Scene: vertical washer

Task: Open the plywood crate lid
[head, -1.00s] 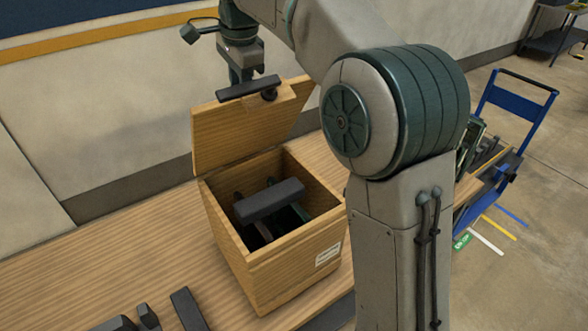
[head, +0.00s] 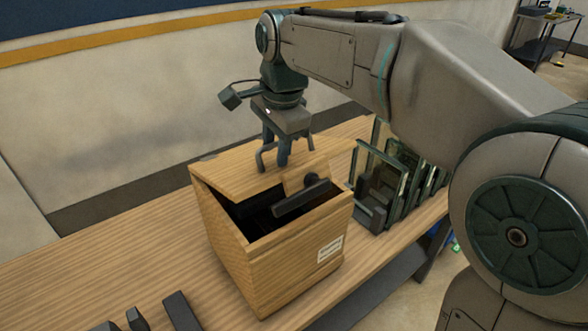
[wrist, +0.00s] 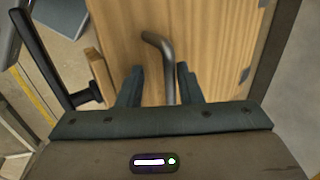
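The plywood crate (head: 285,270) stands on the wooden bench. Its lid (head: 235,178) is tilted partly open at a low angle, with a dark gap at the left and front. A dark bar handle (head: 300,197) sits on a block at the lid's front edge; it also shows at the left of the wrist view (wrist: 40,55). My gripper (head: 283,160) is over the lid, fingers pointing down. In the wrist view, the fingers (wrist: 158,88) are apart, with a bent grey metal bar (wrist: 165,60) between them. I cannot tell whether either finger touches it. The crate's contents are mostly hidden.
Framed glass panels (head: 395,180) stand in a rack close to the crate's right. Dark blocks (head: 180,310) lie at the bench's front left. The bench (head: 110,255) is clear left of the crate. A wall rises behind it.

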